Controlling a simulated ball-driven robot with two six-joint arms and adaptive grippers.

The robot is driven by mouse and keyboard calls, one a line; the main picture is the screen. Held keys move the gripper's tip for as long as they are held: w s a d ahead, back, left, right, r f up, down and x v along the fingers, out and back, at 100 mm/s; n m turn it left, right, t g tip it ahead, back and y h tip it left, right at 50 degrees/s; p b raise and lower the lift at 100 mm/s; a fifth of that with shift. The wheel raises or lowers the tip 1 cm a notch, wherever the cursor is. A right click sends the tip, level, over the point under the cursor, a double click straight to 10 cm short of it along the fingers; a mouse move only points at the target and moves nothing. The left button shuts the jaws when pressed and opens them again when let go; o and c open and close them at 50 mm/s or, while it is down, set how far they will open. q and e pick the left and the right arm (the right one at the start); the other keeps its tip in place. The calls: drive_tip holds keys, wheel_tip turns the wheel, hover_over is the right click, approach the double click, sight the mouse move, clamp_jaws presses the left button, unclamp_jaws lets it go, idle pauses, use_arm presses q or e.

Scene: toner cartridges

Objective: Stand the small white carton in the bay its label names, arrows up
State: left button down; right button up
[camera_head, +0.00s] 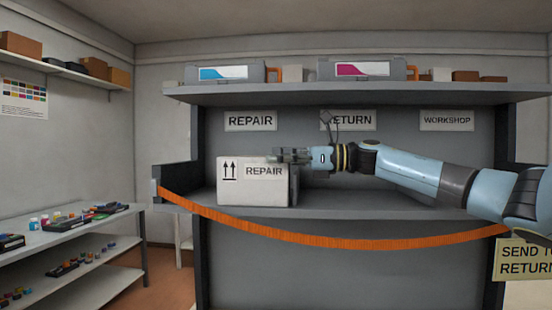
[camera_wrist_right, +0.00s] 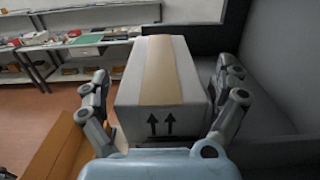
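The small white carton (camera_head: 253,190) stands upright on the shelf at the left, below the REPAIR sign (camera_head: 250,121). Its front face reads REPAIR and its arrows point up. In the right wrist view the carton (camera_wrist_right: 163,85) shows a tan tape strip on top and two upward arrows on the near face. My right gripper (camera_head: 290,156) is at the carton's upper right in the head view. In the wrist view its fingers (camera_wrist_right: 165,95) are spread on either side of the carton, with small gaps apparent. My left gripper is not in view.
An orange strap (camera_head: 330,240) sags across the shelf front. RETURN (camera_head: 348,121) and WORKSHOP (camera_head: 447,121) signs hang farther right; the shelf below them looks empty, partly behind my arm. An upper shelf (camera_head: 350,94) holds toner cartridges and boxes. A side table (camera_head: 75,226) stands left.

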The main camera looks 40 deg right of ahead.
drive_tip(key=shift+d, duration=0.1)
drive_tip(key=shift+s+d+f, duration=0.1)
drive_tip(key=shift+s+d, duration=0.1)
drive_tip(key=shift+s, duration=0.05)
drive_tip(key=p+v, duration=0.2)
drive_tip(key=v, duration=0.4)
drive_tip(key=shift+s+d, duration=0.15)
drive_tip(key=shift+s, duration=0.15)
idle(0.8)
